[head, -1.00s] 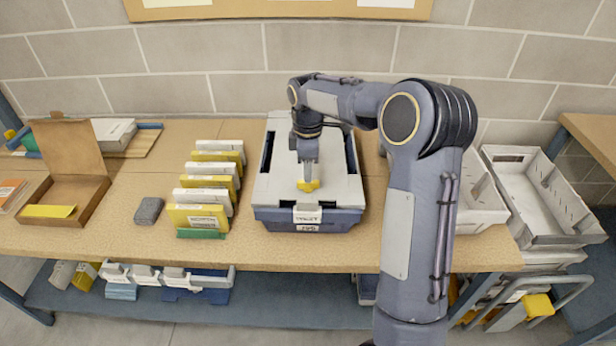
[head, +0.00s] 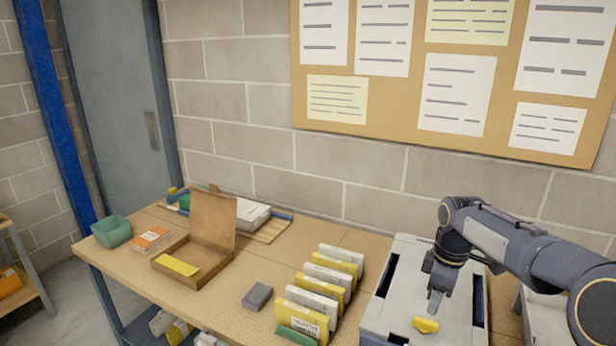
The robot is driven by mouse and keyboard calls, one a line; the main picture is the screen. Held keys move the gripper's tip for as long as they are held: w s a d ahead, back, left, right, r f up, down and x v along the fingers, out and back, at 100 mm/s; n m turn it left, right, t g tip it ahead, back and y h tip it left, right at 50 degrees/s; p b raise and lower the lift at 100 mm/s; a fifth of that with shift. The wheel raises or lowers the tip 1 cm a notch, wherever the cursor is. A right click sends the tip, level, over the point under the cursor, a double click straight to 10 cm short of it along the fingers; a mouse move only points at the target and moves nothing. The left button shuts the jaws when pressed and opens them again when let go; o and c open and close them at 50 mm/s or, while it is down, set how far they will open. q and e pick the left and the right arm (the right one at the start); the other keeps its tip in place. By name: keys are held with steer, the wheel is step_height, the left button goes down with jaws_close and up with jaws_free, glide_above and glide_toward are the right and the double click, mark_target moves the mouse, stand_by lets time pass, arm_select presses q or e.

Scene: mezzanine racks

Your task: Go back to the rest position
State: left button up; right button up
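My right gripper (head: 435,303) points down over the grey lid of a blue-grey tote (head: 401,270) at the lower right. A small yellow piece (head: 426,324) shows just below the fingertips, at the lid. I cannot tell if the fingers touch it, or if they are open or shut. My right arm comes in from the right edge. The front of the tote is cut off by the bottom edge. My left gripper is not in view.
A row of yellow and white boxes (head: 303,312) stands left of the tote, beside a dark grey block (head: 257,296). An open cardboard box (head: 186,262), a green bin (head: 112,232) and a paper tray (head: 268,231) are further left. A notice board (head: 400,125) hangs behind.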

steer(key=s+a+r+m+t+y, duration=0.1)
steer(key=s+a+r+m, duration=0.15)
steer(key=s, duration=0.55)
steer(key=s+a+r+m+t+y, duration=0.1)
steer(key=s+a+r+m+t, duration=0.1)
steer(key=s+m, duration=0.35)
steer(key=s+a+f+m+t, duration=0.1)
steer(key=s+a+f+m, duration=0.1)
steer(key=s, duration=0.5)
steer(key=s+a+f+m+t+y, duration=0.1)
steer(key=s+a+f+m, duration=0.1)
steer(key=s, duration=0.5)
steer(key=a+f, duration=0.1)
steer(key=a, duration=0.1)
steer(key=shift+a+m, duration=0.4)
